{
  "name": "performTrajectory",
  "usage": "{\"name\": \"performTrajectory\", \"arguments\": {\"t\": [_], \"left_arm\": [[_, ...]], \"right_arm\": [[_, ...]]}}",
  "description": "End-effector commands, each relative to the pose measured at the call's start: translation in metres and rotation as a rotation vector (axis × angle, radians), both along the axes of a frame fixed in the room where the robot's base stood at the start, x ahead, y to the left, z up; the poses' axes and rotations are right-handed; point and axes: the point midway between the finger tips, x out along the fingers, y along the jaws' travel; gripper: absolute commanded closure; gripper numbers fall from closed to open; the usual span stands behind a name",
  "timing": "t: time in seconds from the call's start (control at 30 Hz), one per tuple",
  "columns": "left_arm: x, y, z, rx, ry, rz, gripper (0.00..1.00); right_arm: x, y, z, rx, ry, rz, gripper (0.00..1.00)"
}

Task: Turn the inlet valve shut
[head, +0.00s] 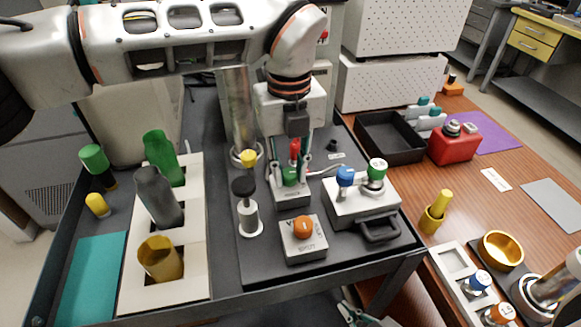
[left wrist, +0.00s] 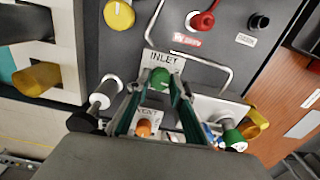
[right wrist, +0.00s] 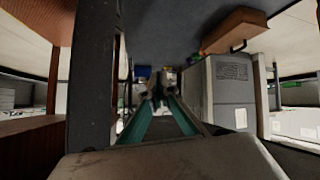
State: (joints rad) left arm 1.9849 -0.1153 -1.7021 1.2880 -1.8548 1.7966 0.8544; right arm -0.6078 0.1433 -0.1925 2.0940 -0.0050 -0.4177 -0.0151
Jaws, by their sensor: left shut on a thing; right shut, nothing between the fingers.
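The inlet valve is a grey block (head: 291,193) with a green knob (head: 290,175) on top. In the left wrist view the green knob (left wrist: 160,77) sits beside the INLET label (left wrist: 163,61). My left gripper (head: 291,163) comes down from above and is shut on the green knob, with its teal fingers (left wrist: 160,84) on either side. The fingers and wrist hide part of the valve in the head view. My right gripper (head: 357,316) is shut and empty, low at the bottom edge of the head view. Its fingers (right wrist: 158,98) also show in the right wrist view.
The VENT block (head: 304,244) with an orange knob stands in front of the inlet valve. A white box (head: 345,208) with blue and green knobs is to the right. A black-topped white post (head: 249,218) is to the left. A cream rack (head: 195,245) holds bottles.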

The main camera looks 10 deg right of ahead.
Motion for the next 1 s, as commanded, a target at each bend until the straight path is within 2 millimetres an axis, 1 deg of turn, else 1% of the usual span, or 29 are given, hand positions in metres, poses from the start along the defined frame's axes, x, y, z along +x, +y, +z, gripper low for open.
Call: {"name": "performTrajectory", "arguments": {"t": [0.03,0.13,0.53,0.77,1.0], "left_arm": [[0.0,0.0,0.005,0.002,-0.007,-0.032,1.0],[0.0,0.001,0.005,0.002,-0.006,-0.111,1.0],[0.0,0.001,0.004,0.003,-0.004,-0.489,1.0],[0.001,0.001,0.003,0.002,-0.004,-0.707,1.0],[0.001,0.002,0.003,0.001,-0.003,-0.935,1.0]], "right_arm": [[0.001,0.0,0.005,0.001,-0.005,-0.004,1.0],[-0.001,-0.002,0.004,0.0,0.005,-0.01,1.0],[0.006,0.003,0.028,0.027,-0.018,-0.013,1.0],[0.0,0.006,0.029,0.035,-0.003,-0.01,1.0],[-0.006,0.009,0.034,0.045,0.005,-0.008,1.0]]}}
